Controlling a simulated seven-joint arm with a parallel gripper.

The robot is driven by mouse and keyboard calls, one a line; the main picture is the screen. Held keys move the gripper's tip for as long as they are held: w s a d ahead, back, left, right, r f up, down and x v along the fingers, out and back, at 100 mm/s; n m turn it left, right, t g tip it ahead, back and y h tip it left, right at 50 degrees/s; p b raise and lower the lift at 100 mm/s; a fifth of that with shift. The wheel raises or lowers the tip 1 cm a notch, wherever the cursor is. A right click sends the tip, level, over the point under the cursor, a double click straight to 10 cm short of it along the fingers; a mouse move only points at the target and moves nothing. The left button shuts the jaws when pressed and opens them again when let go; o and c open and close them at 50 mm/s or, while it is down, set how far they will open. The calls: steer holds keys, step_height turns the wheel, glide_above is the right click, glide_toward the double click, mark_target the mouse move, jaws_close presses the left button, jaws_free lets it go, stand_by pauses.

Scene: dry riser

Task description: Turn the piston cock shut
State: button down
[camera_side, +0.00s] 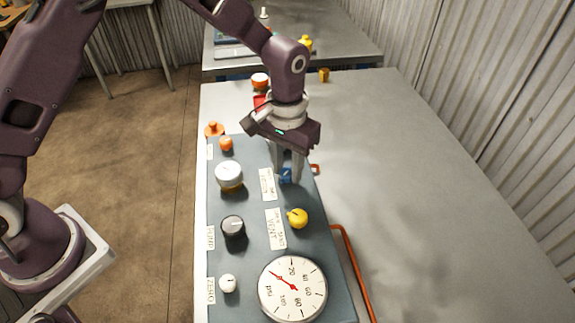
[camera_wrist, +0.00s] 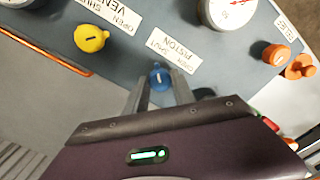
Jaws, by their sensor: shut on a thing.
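The piston cock is a blue knob (camera_side: 286,174) on the grey-blue panel (camera_side: 250,248), near its right edge in the side view. In the wrist view the blue knob (camera_wrist: 160,77) shows a pale line on its face, beside the label reading PISTON (camera_wrist: 172,50). My gripper (camera_side: 288,170) points down with its fingers on either side of the knob, shut on it. In the wrist view my gripper's fingers (camera_wrist: 158,88) flank the knob and hide part of its sides.
A yellow vent knob (camera_side: 297,218), a black knob (camera_side: 233,226), white knobs, an orange knob (camera_side: 226,144) and a round gauge (camera_side: 292,288) share the panel. An orange handle (camera_side: 352,270) runs along its right edge. The table to the right is clear.

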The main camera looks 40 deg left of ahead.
mark_target(288, 171)
steer(key=c, duration=1.1)
jaws_free()
steer(key=shift+o, duration=0.2)
step_height(288, 171, up, 7)
steer(key=shift+r, duration=0.1)
